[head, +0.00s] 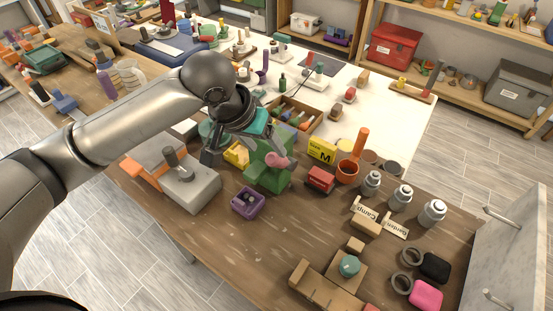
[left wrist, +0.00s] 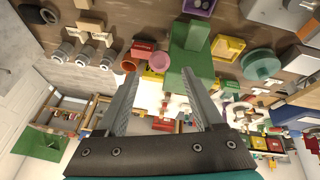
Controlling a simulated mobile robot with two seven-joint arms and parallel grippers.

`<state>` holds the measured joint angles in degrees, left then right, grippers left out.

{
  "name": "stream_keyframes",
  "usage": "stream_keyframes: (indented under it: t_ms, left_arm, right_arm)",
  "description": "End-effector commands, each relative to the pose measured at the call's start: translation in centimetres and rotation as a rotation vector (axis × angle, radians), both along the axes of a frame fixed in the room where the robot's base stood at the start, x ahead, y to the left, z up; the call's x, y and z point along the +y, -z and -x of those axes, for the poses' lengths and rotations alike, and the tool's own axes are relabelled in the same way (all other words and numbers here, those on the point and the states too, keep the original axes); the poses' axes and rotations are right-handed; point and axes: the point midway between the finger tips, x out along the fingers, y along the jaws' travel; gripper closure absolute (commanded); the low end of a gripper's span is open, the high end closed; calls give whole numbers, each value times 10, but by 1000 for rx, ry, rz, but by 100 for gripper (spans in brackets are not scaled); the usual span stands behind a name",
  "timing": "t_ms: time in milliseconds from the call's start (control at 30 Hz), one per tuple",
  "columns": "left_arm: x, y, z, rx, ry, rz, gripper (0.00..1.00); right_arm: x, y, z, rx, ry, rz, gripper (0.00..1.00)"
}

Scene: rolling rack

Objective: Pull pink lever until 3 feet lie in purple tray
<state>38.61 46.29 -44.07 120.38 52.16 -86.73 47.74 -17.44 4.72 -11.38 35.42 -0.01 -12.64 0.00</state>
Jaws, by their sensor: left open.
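The green dispenser (head: 267,174) stands on the wooden bench, with the rounded pink lever (head: 278,160) on its upper side. The purple tray (head: 239,207) sits in front of it and holds small greyish feet; their exact number is hard to tell. My left gripper (head: 250,160) is open above the dispenser, with one finger close to the lever; contact cannot be told. In the left wrist view the fingers are spread and empty, the green dispenser (left wrist: 188,62) shows between and beyond them, and the purple tray (left wrist: 198,6) is at the top edge.
A grey machine (head: 187,187) stands left of the tray, and a yellow bin (head: 237,155) is beside the dispenser. A yellow box (head: 321,150), a red block (head: 320,180) and an orange cup (head: 347,171) stand to the right. The bench in front of the tray is clear.

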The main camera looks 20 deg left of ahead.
Motion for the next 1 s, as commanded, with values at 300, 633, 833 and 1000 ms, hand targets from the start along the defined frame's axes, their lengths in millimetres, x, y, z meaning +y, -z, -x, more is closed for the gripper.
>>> stream_keyframes:
  t_ms: [300,633,833,1000]
  left_arm:
    - [-13,57,-22,1,1,0,31]
    - [-17,74,-29,-1,1,0,31]
    - [-17,74,-29,-1,2,-1,31]
    - [-17,74,-29,-1,1,0,49]
  right_arm:
    - [3,4,-1,-1,0,-4,31]
    - [5,5,-3,-5,-1,-6,31]
    - [5,5,-4,-6,-2,-6,31]
    - [5,5,-4,-7,-2,-6,31]
